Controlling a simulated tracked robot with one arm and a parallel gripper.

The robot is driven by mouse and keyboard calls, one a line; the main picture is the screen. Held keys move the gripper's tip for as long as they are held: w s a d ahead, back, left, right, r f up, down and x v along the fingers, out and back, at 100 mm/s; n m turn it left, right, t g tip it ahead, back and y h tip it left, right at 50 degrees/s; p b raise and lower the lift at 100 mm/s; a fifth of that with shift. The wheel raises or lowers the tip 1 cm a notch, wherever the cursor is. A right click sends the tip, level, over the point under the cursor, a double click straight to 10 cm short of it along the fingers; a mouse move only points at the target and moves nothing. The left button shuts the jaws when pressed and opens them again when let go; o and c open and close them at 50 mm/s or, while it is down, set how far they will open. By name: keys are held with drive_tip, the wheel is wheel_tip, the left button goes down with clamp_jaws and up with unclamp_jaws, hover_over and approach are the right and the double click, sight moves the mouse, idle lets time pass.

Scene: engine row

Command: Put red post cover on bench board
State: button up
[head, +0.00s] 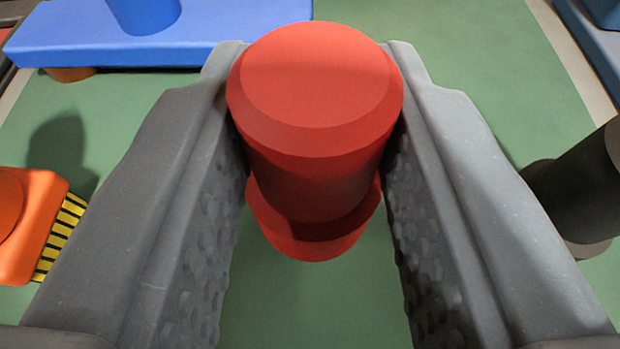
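The red post cover (315,85) is a red cylinder with a bevelled top and a wider foot, in the middle of the head view. My gripper (315,130) has one grey finger on each side of it, with no gap visible between the fingers and its sides. The cover looks upright; I cannot tell whether its foot touches the green surface below. No thing in view is clearly the bench board. The green surface (320,310) with a pale edge lies underneath.
A blue slab (230,35) bearing a blue cylinder (145,15) is at the upper left. An orange brush-like thing (40,225) with yellow bristles lies at the left. A black cylinder (580,190) is at the right. A dark blue thing (592,45) is at the upper right.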

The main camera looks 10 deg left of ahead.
wheel_tip(320, 180, down, 2)
drive_tip(key=shift+f, duration=0.1)
drive_tip(key=o, duration=1)
drive_tip(key=shift+s+r, duration=0.25)
drive_tip(key=p+v, duration=0.2)
drive_tip(key=v, duration=0.9)
drive_tip(key=shift+s, duration=0.2)
drive_tip(key=shift+r, duration=0.1)
